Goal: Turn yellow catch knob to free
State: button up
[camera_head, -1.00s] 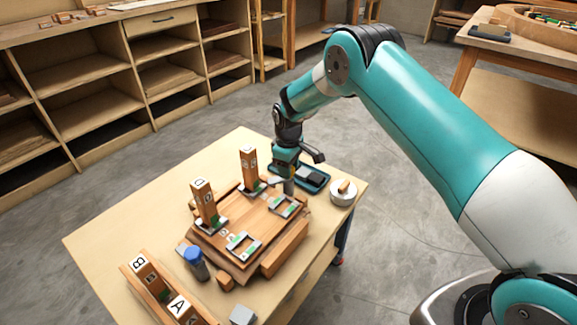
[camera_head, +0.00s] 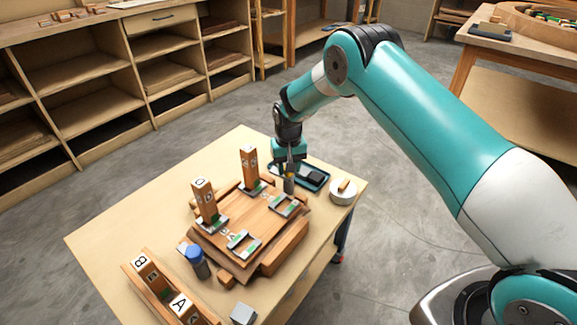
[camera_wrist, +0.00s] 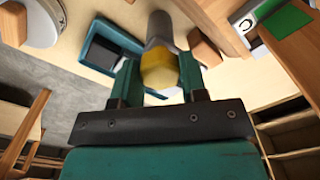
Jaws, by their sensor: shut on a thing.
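The yellow catch knob (camera_wrist: 160,70) sits between the two fingers of my gripper (camera_wrist: 160,82) in the wrist view. It is on the end of a grey cylindrical post (camera_wrist: 159,28). In the head view my gripper (camera_head: 289,170) points down and is shut on the knob, at the back right corner of the wooden board (camera_head: 262,222). The grey post (camera_head: 289,186) shows just below the fingers. The fingers hide most of the knob in the head view, and I cannot read its turn angle.
Two upright lettered wooden blocks (camera_head: 204,202) stand on the board, near metal brackets (camera_head: 244,244). A blue tray (camera_head: 312,178) and a round white dish (camera_head: 343,191) are close on the right. A blue-capped bottle (camera_head: 196,262) and a block rack (camera_head: 157,285) are at the front left.

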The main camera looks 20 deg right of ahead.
jog(key=shift+w+m, duration=0.1)
jog(key=shift+m, duration=0.5)
jog(key=o, duration=0.9)
notch_tip(320, 180, up, 18)
jog(key=shift+f+p, duration=0.25)
jog(key=shift+p, duration=0.5)
